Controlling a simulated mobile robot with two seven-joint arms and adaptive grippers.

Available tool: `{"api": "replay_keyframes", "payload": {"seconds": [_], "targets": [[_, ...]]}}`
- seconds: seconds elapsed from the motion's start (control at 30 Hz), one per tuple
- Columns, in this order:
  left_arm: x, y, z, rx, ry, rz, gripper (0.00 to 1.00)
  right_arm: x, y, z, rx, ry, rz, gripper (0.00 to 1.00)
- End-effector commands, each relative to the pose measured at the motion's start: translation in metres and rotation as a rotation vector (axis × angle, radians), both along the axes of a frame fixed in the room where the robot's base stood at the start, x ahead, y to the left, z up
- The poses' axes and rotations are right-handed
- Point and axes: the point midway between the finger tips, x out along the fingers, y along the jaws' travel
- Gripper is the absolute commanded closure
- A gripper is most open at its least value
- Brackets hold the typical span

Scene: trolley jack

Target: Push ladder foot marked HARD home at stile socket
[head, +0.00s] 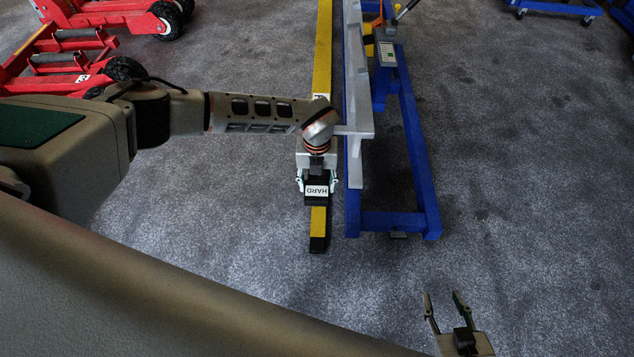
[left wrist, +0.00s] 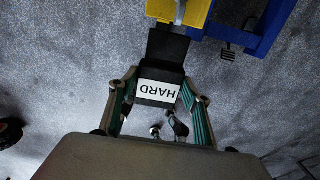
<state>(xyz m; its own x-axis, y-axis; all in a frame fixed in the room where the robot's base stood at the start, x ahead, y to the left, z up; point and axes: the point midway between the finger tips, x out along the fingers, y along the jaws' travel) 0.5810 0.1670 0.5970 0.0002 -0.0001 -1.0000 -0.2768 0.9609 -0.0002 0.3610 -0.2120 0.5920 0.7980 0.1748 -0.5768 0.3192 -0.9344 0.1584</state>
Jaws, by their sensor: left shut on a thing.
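My left gripper (head: 317,190) is shut on a black ladder foot (head: 316,199) with a white label reading HARD. The foot also shows between the fingers in the left wrist view (left wrist: 160,92). In the head view they overlap a long yellow stile (head: 318,220), which ends in a black tip (head: 317,244). In the left wrist view, a black piece (left wrist: 167,45) lies between the foot and the yellow part. I cannot tell whether the held foot touches the stile. The socket opening is hidden. My right gripper (head: 444,297) is open and empty at the lower right.
A blue frame (head: 420,180) with a pale grey rail (head: 355,100) stands close right of the stile. A tool with an orange handle (head: 384,22) is at its far end. Red trolley jacks (head: 60,60) stand at the far left. The carpet right of the frame is clear.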

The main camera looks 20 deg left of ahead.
Motion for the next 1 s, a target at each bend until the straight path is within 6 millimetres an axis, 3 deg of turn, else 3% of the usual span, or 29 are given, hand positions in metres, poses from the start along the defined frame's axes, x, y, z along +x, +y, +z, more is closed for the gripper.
{"api": "replay_keyframes", "payload": {"seconds": [1.0], "targets": [[0.0003, -0.0001, 0.0011, -0.001, -0.001, 0.0, 0.77, 0.0034, -0.0005, 0.0078, -0.001, -0.009, -0.001, 0.6]]}}
